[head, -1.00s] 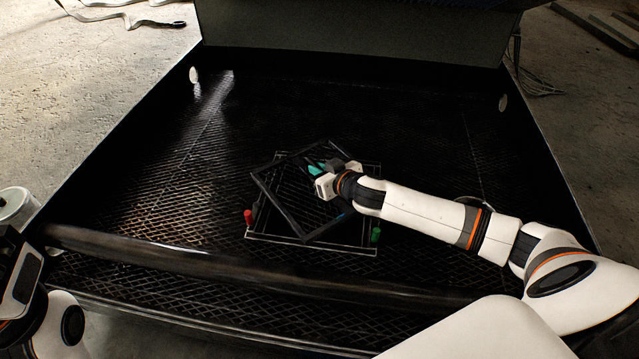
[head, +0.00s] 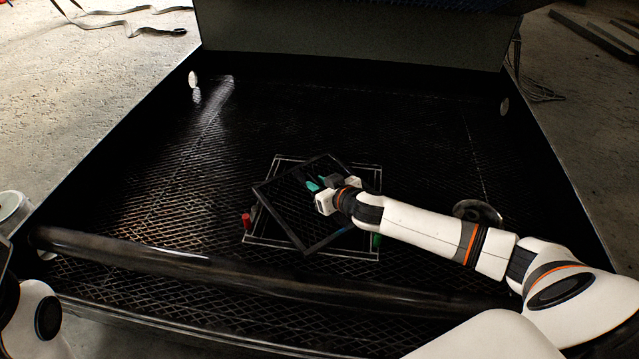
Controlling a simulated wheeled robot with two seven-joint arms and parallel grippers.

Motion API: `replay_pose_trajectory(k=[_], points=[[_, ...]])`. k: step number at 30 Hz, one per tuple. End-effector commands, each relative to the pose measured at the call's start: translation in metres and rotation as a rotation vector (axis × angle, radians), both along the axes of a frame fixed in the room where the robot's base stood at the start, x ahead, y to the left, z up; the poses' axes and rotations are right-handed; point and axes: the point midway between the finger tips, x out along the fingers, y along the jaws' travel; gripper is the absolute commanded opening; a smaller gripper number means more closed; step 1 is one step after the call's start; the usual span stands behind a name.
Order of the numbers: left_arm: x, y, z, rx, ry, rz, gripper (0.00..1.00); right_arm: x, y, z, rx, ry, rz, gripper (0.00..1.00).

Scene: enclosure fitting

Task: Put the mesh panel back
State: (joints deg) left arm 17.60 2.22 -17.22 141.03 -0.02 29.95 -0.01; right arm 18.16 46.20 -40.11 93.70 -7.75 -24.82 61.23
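The mesh panel (head: 276,218) is a dark square frame, turned askew over a pale-lined square outline (head: 262,240) on the floor of the enclosure. Its corners do not line up with the outline. My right gripper (head: 319,184), with teal fingertips, is at the panel's upper right part and appears shut on it; the exact grip is partly hidden by the hand. The panel seems raised a little, though its height is hard to tell. My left gripper is out of view; only part of my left arm shows at lower left.
A red peg (head: 246,221) stands at the outline's left side and a green peg (head: 376,241), partly covered, at its right. A dark round disc (head: 478,212) lies to the right behind my forearm. A thick dark bar (head: 150,257) crosses the front. The mesh floor at left is clear.

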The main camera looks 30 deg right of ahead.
Motion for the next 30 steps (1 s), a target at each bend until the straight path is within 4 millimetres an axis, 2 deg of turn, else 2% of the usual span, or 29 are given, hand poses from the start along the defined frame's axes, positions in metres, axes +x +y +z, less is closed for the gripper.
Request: replay_pose_trajectory(k=[10, 14, 16, 18, 30], points=[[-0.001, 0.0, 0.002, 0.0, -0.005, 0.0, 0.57, 0.0, 0.0, 0.002, -0.001, 0.0, -0.001, 0.34], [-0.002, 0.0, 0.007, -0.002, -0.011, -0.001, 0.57, 0.0, -0.001, 0.013, -0.004, -0.002, 0.001, 0.34], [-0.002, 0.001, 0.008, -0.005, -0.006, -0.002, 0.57, -0.009, -0.001, 0.013, -0.001, 0.004, 0.0, 0.34], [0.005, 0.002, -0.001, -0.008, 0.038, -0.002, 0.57, -0.02, -0.003, 0.018, 0.0, 0.005, 0.001, 0.34], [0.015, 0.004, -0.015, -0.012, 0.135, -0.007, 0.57, -0.085, -0.012, 0.047, -0.001, 0.003, 0.0, 0.34]])
